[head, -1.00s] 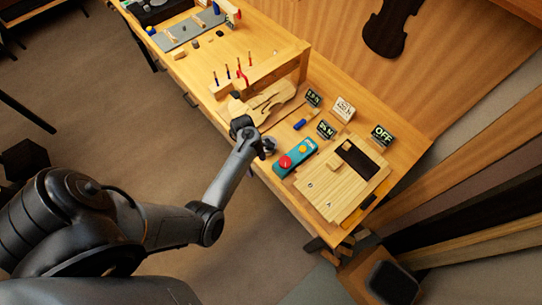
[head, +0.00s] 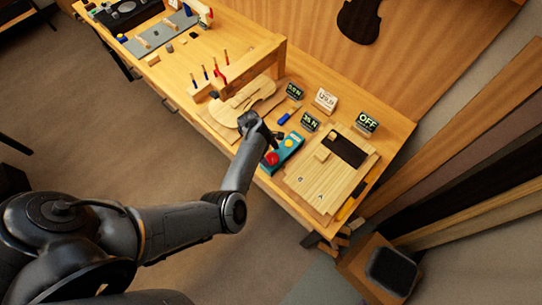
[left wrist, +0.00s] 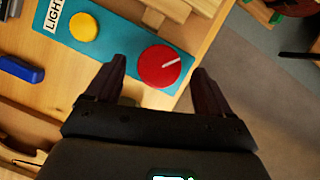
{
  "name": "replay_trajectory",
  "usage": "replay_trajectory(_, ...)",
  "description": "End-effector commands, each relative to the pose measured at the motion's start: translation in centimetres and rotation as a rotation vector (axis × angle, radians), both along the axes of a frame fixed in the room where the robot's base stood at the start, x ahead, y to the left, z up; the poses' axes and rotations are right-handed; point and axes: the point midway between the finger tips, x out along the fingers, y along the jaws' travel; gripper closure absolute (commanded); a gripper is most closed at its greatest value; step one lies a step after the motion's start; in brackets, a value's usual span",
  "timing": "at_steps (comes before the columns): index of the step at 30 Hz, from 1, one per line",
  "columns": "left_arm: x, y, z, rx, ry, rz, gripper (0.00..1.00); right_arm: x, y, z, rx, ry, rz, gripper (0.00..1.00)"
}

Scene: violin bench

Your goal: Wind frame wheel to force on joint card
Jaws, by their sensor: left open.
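A round red wheel (head: 271,158) with a white pointer line sits on a teal panel (head: 277,164) beside a yellow button (head: 289,142). In the left wrist view the red wheel (left wrist: 166,66) lies between and just beyond the fingertips of my open left gripper (left wrist: 157,70). I cannot tell whether they touch it. In the head view my left gripper (head: 270,140) is over the panel and partly hides it. A white card (head: 326,99) stands behind, its writing too small to read surely. Small dark displays stand near it: one (head: 309,122) in front, one (head: 294,91) at left.
A display reading OFF (head: 367,123) stands behind a pale wooden board (head: 325,180) at right. A blue object (head: 284,118) lies behind the panel. The bench's front edge is close to the panel.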

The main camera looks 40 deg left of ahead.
Motion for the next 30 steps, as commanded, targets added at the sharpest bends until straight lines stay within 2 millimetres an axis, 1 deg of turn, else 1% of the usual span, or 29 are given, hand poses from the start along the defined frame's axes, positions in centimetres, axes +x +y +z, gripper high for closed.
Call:
replay_trajectory(1,0.1,-0.2,-0.6,-0.001,0.0,0.001,0.18,0.0,0.0,-0.2,0.0,0.0,0.0,0.57)
replay_trajectory(6,0.2,-0.6,-1.5,-0.001,-0.001,0.0,0.18,0.0,0.0,-0.3,0.001,0.0,0.0,0.57)
replay_trajectory(16,0.2,-0.7,-1.7,-0.001,-0.001,0.0,0.18,0.0,0.1,-0.3,0.003,-0.001,-0.001,0.57)
replay_trajectory(17,0.2,-0.7,-1.7,-0.001,-0.001,0.0,0.21,0.0,0.1,-0.3,0.003,-0.001,-0.001,0.57)
replay_trajectory(27,0.2,-0.7,-1.7,0.0,-0.001,0.0,0.73,0.0,0.1,-0.3,0.004,0.0,-0.001,0.57)
replay_trajectory(30,0.2,-0.7,-1.6,0.0,0.0,-0.001,0.74,0.0,0.1,-0.3,0.004,0.0,-0.001,0.57)
